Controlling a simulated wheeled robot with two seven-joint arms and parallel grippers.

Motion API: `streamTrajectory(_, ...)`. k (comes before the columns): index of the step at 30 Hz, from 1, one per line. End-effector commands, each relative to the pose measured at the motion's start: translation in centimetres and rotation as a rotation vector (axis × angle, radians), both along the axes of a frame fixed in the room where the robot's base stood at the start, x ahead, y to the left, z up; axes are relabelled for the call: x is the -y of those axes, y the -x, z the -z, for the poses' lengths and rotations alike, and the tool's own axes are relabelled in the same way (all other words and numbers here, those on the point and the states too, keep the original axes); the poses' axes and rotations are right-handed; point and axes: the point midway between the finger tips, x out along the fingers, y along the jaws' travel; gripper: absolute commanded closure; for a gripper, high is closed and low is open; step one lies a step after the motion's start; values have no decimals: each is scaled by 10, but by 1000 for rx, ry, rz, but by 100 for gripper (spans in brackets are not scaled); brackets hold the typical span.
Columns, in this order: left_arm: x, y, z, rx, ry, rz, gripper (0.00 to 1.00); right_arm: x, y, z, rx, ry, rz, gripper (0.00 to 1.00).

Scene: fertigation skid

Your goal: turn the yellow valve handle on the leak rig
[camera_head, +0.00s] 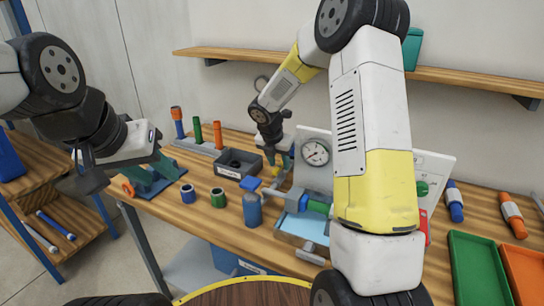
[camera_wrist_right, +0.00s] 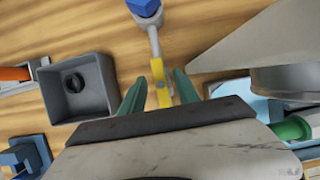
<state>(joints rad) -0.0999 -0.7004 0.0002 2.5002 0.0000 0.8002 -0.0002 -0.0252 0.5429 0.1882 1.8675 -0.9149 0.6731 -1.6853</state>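The yellow valve handle (camera_wrist_right: 160,82) shows as a narrow bar in the right wrist view, beside a grey pipe with a blue cap (camera_wrist_right: 145,8). My right gripper (camera_wrist_right: 160,92) has its two green fingertips spread, one on each side of the handle. Narrow gaps show between fingers and handle, so I see no firm grip. In the head view my right gripper (camera_head: 278,158) points down over the leak rig, near its blue and grey pipework (camera_head: 253,210); the handle is only partly seen there. My left gripper (camera_head: 85,172) hangs at the left, away from the rig; its finger opening is unclear.
A dark grey box (camera_head: 238,163) stands left of the rig. A pressure gauge (camera_head: 316,152) on a panel stands behind it. Green (camera_head: 478,268) and orange (camera_head: 525,275) trays lie at right. Blue and green rings sit on the bench left of the rig, with clear wood between.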

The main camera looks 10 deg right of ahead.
Motion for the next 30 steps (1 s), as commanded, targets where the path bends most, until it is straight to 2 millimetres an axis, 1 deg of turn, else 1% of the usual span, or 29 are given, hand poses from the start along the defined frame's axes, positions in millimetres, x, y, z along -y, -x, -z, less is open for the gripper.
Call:
streamTrajectory(5, 0, 0, 0, 0, 0, 0, 62, 0, 0, 0, 0, 0, 1, 62)
streamTrajectory(11, 0, 0, 0, 0, 0, 0, 62, 0, 0, 0, 0, 0, 1, 99)
streamTrajectory(22, 0, 0, 0, 0, 0, 0, 62, -1, 0, 0, 1, -1, 21, 100)
streamTrajectory(26, 0, 0, 0, 0, 0, 0, 62, -1, 0, 0, 1, -1, 68, 100)
streamTrajectory(30, 0, 0, 0, 0, 0, 0, 62, -2, 0, 0, 1, -1, 153, 100)
